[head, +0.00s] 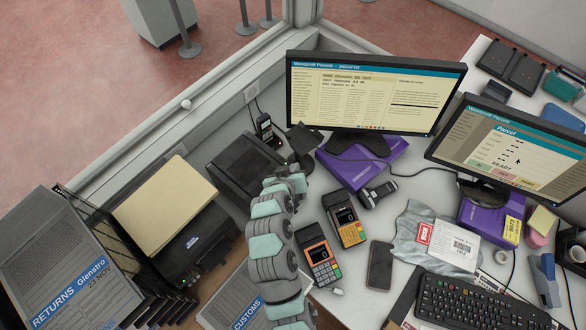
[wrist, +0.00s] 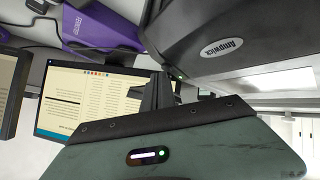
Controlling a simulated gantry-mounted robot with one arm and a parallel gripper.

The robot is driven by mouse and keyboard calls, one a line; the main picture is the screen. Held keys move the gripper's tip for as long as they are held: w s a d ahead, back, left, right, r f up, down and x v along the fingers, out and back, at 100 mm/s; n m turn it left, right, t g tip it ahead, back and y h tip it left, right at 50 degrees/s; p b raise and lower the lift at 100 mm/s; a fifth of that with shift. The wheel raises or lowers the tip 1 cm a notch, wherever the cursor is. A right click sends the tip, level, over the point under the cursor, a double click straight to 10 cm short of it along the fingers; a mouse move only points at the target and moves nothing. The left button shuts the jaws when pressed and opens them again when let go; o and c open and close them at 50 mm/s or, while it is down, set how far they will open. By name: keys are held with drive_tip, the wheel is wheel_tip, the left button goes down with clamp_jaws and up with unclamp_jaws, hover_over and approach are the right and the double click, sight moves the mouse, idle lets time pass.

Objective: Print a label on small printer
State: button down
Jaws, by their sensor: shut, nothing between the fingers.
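The small printer looks to be the squat dark box (head: 243,170) on the counter left of the middle monitor. In the wrist view a dark casing marked "Ampwick" (wrist: 222,47), probably this printer, fills the upper right, with a small green light on its edge. My gripper (head: 301,150) is at the printer's right side in the head view, partly hidden by my own arm. Its dark fingers (wrist: 157,94) are together and empty in the wrist view, close to the casing. I cannot tell whether they touch it. No printed label shows at the printer.
The middle monitor (head: 370,92) stands right of the gripper, on a purple box (head: 365,165). A handheld terminal (head: 265,128) is behind. A larger printer with yellowish paper (head: 165,205) is at left. Card terminals (head: 346,220) and a grey parcel (head: 410,245) occupy the front counter.

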drive_tip(key=shift+f, duration=0.2)
idle(0.3)
drive_tip(key=shift+s+d+r, duration=0.1)
drive_tip(key=shift+r, duration=0.55)
drive_tip(key=shift+r+p, duration=0.15)
drive_tip(key=shift+p, duration=0.15)
drive_tip(key=r+p, duration=0.2)
drive_tip(key=r, duration=0.1)
drive_tip(key=s+d+r+p, duration=0.1)
drive_tip(key=r, duration=0.1)
drive_tip(key=shift+d+r, duration=0.1)
drive_tip(key=shift+r, duration=0.15)
